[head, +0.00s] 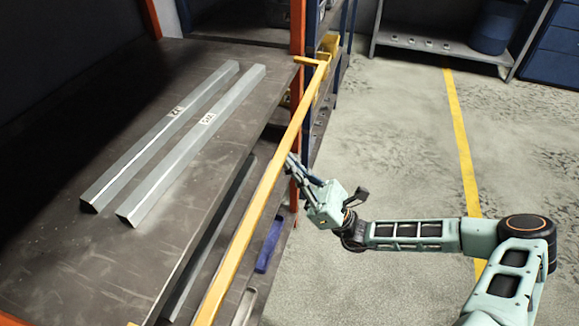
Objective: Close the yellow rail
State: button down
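The yellow rail (262,190) is a long bar running along the front side of the shelf, from the orange post at the back down to the bottom edge of the picture. Its far end meets a short yellow arm (308,60) by the post. Its near end is out of view. My gripper (293,166) is at the right side of the rail, about midway along it, with its fingers pointing up and left toward the bar. Whether the fingers touch the rail is unclear. Their opening is too small to judge.
Two galvanized bars (190,147) with labels lie on the dark shelf (60,275). An orange post (297,30) stands at the shelf's far corner. A blue object (269,245) shows below the rail. The floor (400,160) to the right is open, with a yellow line (461,140).

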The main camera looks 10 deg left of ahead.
jog(key=shift+r, duration=0.15)
jog(key=shift+d+r+h+p, duration=0.2)
jog(key=shift+h+p, duration=0.2)
jog(key=shift+p, duration=0.45)
